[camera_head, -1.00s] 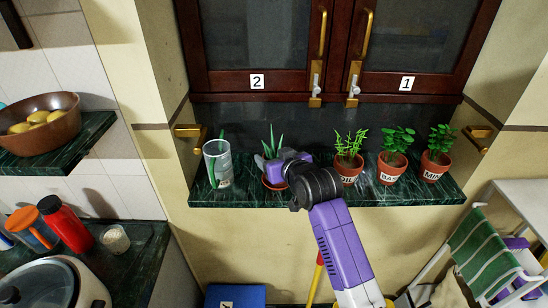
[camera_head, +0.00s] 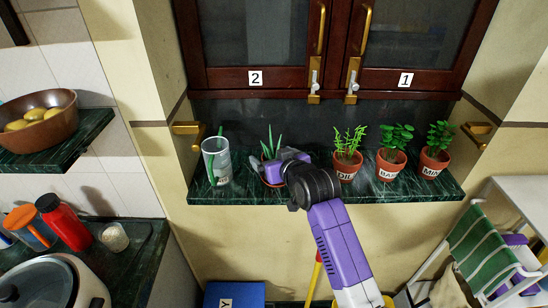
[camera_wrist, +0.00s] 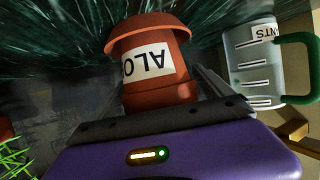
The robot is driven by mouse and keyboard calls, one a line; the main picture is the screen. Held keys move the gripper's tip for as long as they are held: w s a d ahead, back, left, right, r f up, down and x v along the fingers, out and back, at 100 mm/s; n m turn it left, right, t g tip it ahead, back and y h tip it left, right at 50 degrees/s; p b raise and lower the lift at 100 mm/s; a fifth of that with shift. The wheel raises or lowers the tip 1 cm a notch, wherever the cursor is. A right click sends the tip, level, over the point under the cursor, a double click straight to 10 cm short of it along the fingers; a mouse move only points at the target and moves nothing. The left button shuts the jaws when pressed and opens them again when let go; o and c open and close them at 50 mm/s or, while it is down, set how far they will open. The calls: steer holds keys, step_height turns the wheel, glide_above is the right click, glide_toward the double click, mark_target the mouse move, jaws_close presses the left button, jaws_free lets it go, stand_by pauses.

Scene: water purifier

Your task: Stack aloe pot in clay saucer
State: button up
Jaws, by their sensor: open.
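The aloe pot (camera_wrist: 158,92) is terracotta with a white label that reads "ALO" upside down in the wrist view. In the head view its green aloe leaves (camera_head: 272,143) rise behind my gripper, which hides most of the pot. A wider clay rim (camera_wrist: 150,30), which looks like the clay saucer, is at the pot's base against the green marble shelf (camera_head: 235,196). The pot appears to stand in it, but I cannot tell whether it is fully seated. My gripper (camera_head: 275,168) is open at the pot; one dark finger shows beside it in the wrist view.
A clear measuring cup with a green handle (camera_head: 217,162) stands left of the aloe. Potted herbs, labelled dill (camera_head: 346,172), basil (camera_head: 390,168) and mint (camera_head: 434,164), stand to the right. Cabinet doors (camera_head: 270,40) rise behind the shelf.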

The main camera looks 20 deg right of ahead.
steer(key=shift+r, duration=0.3)
steer(key=v, duration=1.2)
steer(key=shift+b, duration=0.3)
steer(key=shift+s+f, duration=0.1)
steer(key=s+a+f+m, duration=0.1)
steer(key=s+f, duration=0.5)
steer(key=s, duration=0.4)
steer(key=s+f, duration=0.7)
steer(key=s, duration=0.3)
steer(key=s+r, duration=0.3)
steer(key=s, duration=0.9)
steer(key=s+r+t+h, duration=0.1)
steer(key=s+r, duration=0.2)
steer(key=s, duration=0.9)
steer(key=shift+d, duration=0.35)
